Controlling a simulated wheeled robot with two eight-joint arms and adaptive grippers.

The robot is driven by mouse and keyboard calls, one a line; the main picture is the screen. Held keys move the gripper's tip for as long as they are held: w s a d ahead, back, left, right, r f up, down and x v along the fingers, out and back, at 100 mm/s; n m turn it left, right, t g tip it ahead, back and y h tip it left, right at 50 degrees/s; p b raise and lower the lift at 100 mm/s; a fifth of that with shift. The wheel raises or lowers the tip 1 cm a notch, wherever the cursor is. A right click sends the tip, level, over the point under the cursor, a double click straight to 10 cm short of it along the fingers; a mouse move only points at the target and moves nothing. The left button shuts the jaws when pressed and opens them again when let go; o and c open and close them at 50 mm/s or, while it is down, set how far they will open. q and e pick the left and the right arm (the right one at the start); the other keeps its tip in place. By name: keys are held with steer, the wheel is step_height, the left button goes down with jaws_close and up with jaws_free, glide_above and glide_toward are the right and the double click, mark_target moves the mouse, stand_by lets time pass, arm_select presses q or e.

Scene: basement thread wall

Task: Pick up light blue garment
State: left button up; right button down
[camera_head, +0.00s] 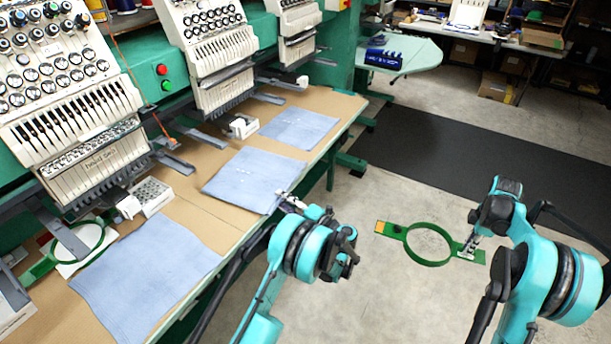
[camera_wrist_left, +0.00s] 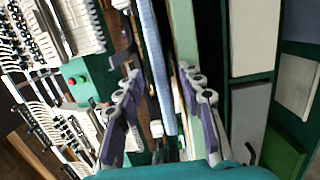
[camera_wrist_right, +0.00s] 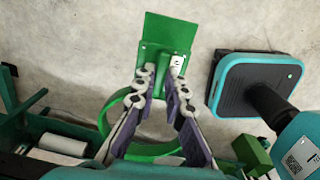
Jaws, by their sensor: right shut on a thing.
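Three light blue garments lie flat on the tan table: a near one (camera_head: 145,275), a middle one (camera_head: 250,178) and a far one (camera_head: 300,128). My left gripper (camera_head: 288,203) is at the right edge of the middle garment. In the left wrist view its fingers (camera_wrist_left: 158,78) are spread apart, with a blue strip of garment (camera_wrist_left: 157,60) seen between them; I cannot tell whether they touch it. My right gripper (camera_head: 470,247) is shut on the end of a green embroidery hoop (camera_head: 408,240), held out over the floor. The hoop's ring hangs partly behind the fingers in the right wrist view (camera_wrist_right: 108,112).
Embroidery machine heads (camera_head: 85,110) stand along the left over the table (camera_head: 195,212). Another green hoop (camera_head: 85,240) sits beside the near garment. A dark mat (camera_head: 450,160) lies on the floor. The floor right of the table is open.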

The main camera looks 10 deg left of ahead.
arm_select(q)
jaws_close()
